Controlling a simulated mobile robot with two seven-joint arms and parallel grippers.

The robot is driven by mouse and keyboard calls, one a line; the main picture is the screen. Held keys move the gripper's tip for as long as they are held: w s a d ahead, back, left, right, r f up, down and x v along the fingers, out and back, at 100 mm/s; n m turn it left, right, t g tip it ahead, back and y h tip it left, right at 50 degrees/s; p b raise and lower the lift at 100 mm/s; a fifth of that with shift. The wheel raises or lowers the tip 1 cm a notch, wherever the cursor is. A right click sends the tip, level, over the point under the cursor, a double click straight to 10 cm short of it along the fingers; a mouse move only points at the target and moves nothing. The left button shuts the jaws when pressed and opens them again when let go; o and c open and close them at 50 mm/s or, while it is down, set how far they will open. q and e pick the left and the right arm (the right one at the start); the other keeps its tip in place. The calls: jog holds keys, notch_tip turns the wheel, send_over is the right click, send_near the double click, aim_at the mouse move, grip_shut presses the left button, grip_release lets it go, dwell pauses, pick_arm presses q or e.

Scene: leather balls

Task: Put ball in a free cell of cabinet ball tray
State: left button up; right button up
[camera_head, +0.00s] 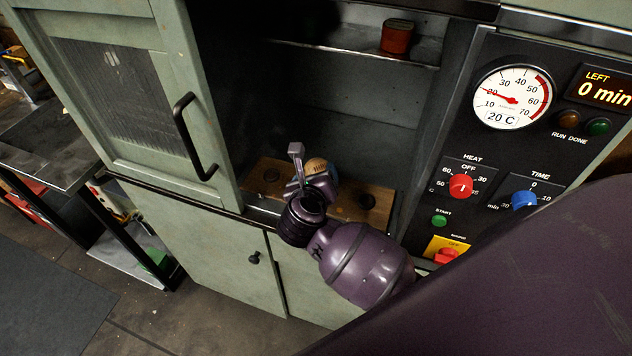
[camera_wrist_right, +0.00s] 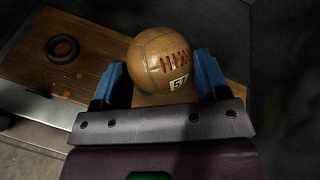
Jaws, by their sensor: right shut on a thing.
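A tan leather ball (camera_head: 316,166) with red lacing and a partly hidden number label is between the fingers of my right gripper (camera_head: 311,172). The ball also shows in the right wrist view (camera_wrist_right: 158,58), with the blue fingers of that gripper (camera_wrist_right: 160,76) on either side. The wooden tray (camera_head: 344,190) lies on the floor of the open cabinet. One empty ring (camera_wrist_right: 62,48) shows in the wrist view. The tray under the ball is hidden, and I cannot tell whether the ball touches it. My left gripper is out of view.
The cabinet door (camera_head: 125,105) stands open at left, with a black handle (camera_head: 188,138). A shelf (camera_head: 350,55) above holds a red tin (camera_head: 397,38). A control panel (camera_head: 500,170) with knobs borders the opening at right. The space between tray and shelf is clear.

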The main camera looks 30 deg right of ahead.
jog(key=shift+f, duration=0.95)
jog(key=shift+f, duration=0.15)
jog(key=o, duration=1)
jog(key=shift+c, duration=0.2)
jog(key=shift+r, duration=0.2)
jog(key=b+v, duration=0.1)
jog(key=v, duration=1.1)
